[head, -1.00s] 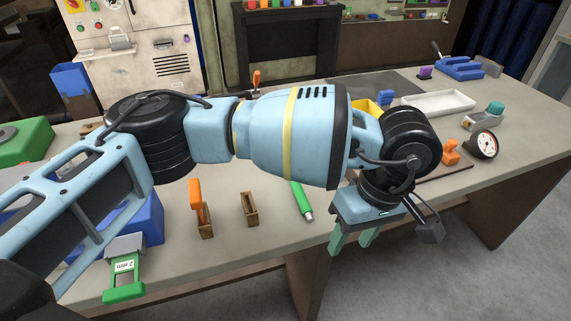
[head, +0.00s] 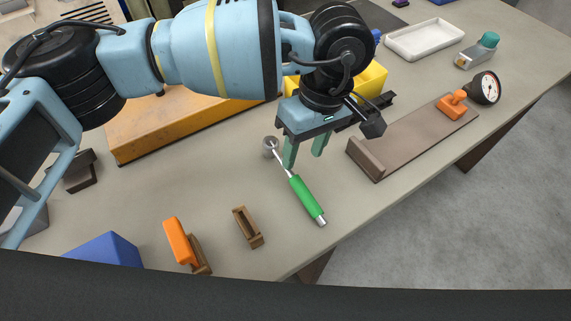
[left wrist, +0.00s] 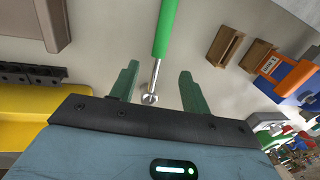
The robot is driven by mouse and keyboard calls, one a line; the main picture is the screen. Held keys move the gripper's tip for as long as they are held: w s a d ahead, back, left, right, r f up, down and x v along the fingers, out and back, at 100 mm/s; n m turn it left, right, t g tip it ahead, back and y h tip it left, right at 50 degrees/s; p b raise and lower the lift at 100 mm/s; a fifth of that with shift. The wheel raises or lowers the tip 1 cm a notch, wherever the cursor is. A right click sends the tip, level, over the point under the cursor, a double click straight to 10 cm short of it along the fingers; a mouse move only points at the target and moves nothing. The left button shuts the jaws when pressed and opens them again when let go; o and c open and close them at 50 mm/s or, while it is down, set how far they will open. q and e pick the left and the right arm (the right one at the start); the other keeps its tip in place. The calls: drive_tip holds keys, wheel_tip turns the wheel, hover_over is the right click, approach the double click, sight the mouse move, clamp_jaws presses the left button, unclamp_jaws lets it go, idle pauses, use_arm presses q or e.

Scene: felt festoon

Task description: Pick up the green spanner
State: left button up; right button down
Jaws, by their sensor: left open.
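The green spanner (head: 308,200) lies on the workbench in the head view. It has a green handle, a thin metal shaft and a round grey head. It also shows in the left wrist view (left wrist: 165,30), with its shaft running down between my fingers. My left gripper (head: 304,157) is open and empty, pointing down near the head and shaft. In the left wrist view the two green fingers (left wrist: 159,88) stand on either side of the shaft. The gap in height between fingers and spanner is hard to tell. My right gripper is not in view.
A small wooden holder (head: 248,228) and an orange-handled item (head: 180,241) lie to the left. A yellow bin (head: 368,80) stands behind the gripper. A brown board (head: 410,140) with an orange block (head: 453,106) lies to the right. The bench around the spanner's handle is clear.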

sight(298, 179)
use_arm(q)
drive_tip(key=shift+s, duration=0.1)
drive_tip(key=shift+s+a+f+p, duration=0.15)
drive_tip(key=shift+f+p, duration=0.05)
drive_tip(key=shift+f, duration=1.1)
drive_tip(key=shift+s+a+f+p, duration=0.1)
drive_tip(key=shift+s+f+p, duration=0.05)
drive_tip(key=shift+f, duration=1.1)
drive_tip(key=shift+s+a+f+p, duration=0.15)
drive_tip(key=shift+f+p, duration=0.05)
drive_tip(key=shift+f, duration=1.1)
drive_tip(key=shift+c, duration=0.4)
clamp_jaws()
